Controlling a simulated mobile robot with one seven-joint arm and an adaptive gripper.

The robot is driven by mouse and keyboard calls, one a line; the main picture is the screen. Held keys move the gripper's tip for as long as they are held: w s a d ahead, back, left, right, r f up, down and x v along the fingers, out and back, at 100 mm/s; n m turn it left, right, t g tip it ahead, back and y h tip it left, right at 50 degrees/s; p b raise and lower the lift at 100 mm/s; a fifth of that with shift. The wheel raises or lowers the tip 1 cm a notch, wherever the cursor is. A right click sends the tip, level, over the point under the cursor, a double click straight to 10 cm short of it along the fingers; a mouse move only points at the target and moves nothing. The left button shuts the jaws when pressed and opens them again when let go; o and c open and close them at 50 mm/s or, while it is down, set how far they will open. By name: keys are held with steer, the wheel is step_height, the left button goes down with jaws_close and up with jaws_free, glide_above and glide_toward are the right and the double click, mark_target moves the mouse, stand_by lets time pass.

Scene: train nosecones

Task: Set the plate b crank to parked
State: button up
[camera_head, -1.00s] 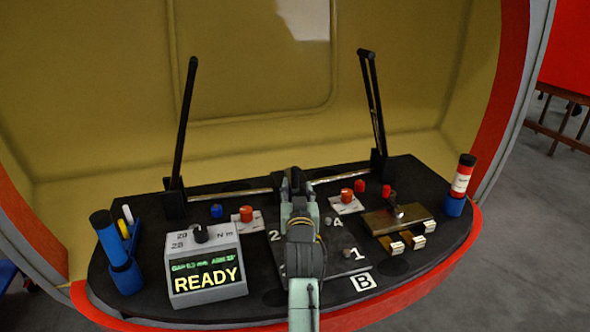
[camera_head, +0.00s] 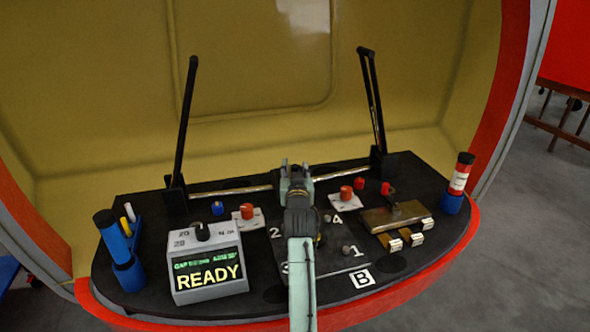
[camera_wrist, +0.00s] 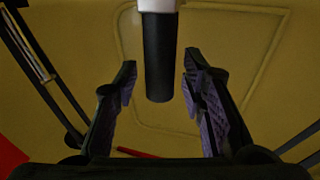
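Plate B (camera_head: 270,255) is a dark panel with white numbers, next to a white "B" label (camera_head: 361,279). A small grey knob (camera_head: 346,250) stands by the 1 and another (camera_head: 327,218) by the 4. My arm covers the plate's middle, so I cannot make out the crank or its setting. My gripper (camera_head: 296,168) is above the plate's far edge, pointing toward the back wall. In the wrist view its two fingers (camera_wrist: 158,88) are spread apart. A black cylinder with a white upper part (camera_wrist: 158,55) shows between them, apart from both; I cannot tell what it is.
A grey box reading READY (camera_head: 207,270) stands left of the plate. A brown block with pale keys (camera_head: 396,219) is on the right. Two black uprights (camera_head: 186,120) (camera_head: 374,105) rise at the back. Blue holders (camera_head: 128,272) (camera_head: 452,203) stand at both ends.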

jaws_close()
stand_by(0.6)
